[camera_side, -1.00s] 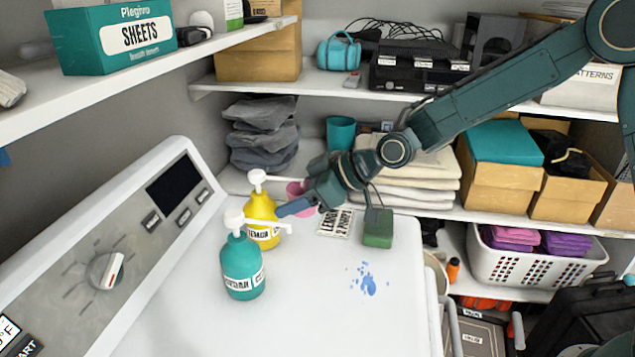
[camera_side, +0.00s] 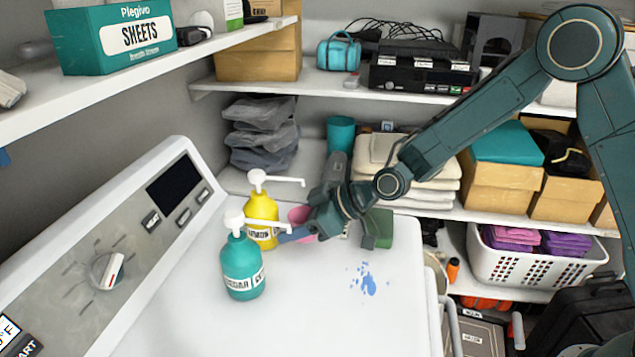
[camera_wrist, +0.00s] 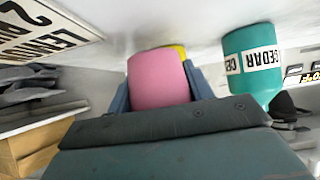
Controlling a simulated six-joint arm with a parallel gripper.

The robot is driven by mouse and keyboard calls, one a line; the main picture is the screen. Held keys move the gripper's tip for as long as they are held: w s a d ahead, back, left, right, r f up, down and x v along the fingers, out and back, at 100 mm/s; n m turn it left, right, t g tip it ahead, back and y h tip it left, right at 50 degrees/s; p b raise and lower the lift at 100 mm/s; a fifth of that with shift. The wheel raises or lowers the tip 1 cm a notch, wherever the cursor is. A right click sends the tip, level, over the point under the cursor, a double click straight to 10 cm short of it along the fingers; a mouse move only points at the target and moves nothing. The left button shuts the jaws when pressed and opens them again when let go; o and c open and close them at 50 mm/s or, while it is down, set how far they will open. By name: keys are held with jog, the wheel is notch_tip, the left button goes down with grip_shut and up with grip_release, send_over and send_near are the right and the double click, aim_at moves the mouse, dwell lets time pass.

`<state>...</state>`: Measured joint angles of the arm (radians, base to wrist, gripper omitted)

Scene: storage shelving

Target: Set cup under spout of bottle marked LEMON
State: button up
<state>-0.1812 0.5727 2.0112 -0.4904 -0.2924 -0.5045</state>
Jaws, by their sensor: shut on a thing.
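The pink cup (camera_side: 299,217) is between the fingers of my gripper (camera_side: 297,236), which is shut on it. In the wrist view the cup (camera_wrist: 158,78) fills the space between both fingers. The yellow bottle (camera_side: 262,209) has a white pump whose spout points right; its partly covered label seems to read LEMON. The cup appears just right of this bottle, below the spout tip in the side view; exact alignment and table contact are unclear. In the wrist view the yellow bottle (camera_wrist: 180,50) is mostly hidden behind the cup.
A teal bottle (camera_side: 241,268) labelled CEDAR stands nearer the camera, its spout reaching right near my gripper. A green block (camera_side: 380,228) is right of my gripper. The front white surface is clear apart from a blue stain (camera_side: 368,280).

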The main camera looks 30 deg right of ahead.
jog(key=shift+f, duration=1)
jog(key=o, duration=1)
jog(key=shift+f, duration=0.1)
jog(key=shift+d+r, duration=0.1)
jog(key=shift+r, duration=0.15)
jog(key=v, duration=1)
jog(key=shift+s, duration=0.1)
jog(key=shift+v, duration=0.85)
